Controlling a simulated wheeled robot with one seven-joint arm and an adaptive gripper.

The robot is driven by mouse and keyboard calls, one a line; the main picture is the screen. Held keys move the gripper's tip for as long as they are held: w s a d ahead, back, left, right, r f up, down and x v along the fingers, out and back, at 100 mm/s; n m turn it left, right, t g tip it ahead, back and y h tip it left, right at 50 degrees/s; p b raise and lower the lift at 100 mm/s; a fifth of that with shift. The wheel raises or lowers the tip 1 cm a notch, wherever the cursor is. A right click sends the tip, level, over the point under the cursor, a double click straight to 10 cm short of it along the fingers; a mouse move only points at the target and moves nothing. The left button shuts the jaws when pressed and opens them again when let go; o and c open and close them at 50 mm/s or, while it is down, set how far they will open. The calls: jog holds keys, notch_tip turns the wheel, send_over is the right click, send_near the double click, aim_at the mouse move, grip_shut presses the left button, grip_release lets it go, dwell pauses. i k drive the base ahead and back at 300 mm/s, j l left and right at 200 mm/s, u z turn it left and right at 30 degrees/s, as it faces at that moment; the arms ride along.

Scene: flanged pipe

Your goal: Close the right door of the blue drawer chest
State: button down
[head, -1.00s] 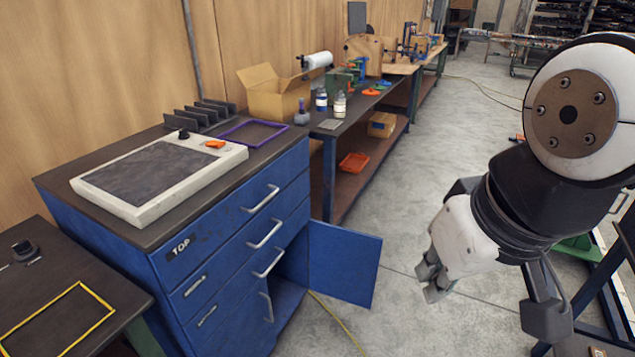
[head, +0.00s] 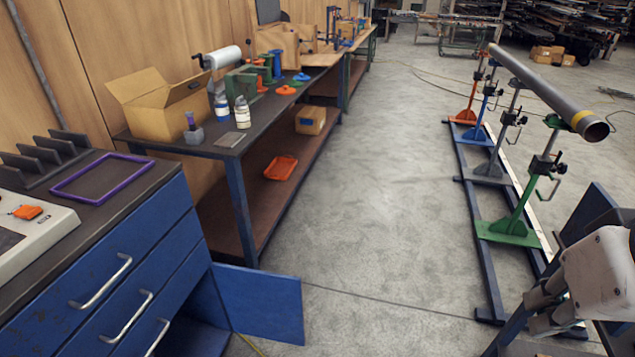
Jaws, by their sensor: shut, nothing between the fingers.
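The blue drawer chest (head: 95,265) stands at the lower left in the head view, with several silver handles on its drawers. Its right door (head: 260,303) stands open, swung out from the chest's right side over the floor. Part of the dark blue inside shows beside it. My gripper (head: 545,312) is at the lower right edge, well to the right of the door and apart from it. Its fingers look shut and hold nothing. Much of my arm is outside the picture.
A workbench (head: 241,205) with a cardboard box (head: 160,105), bottles and tools stands beyond the chest. A red tray (head: 281,167) is on its lower shelf. At right, a long pipe (head: 545,85) rests on coloured stands. Bare concrete floor (head: 370,200) lies between.

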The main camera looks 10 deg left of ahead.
aim_at(266, 304)
jog(key=i, duration=5.65)
jog(key=i+u, duration=0.2)
jog(key=i, duration=0.25)
jog(key=i+l+u, duration=0.15)
jog(key=i, duration=0.3)
jog(key=i+l+u, duration=0.2)
jog(key=i, duration=0.25)
jog(key=u, duration=4.2)
jog(key=i+u, duration=0.1)
jog(key=u, duration=0.4)
jog(key=i+j+z, duration=0.1)
jog(key=i+j, duration=0.65)
jog(key=i, duration=0.1)
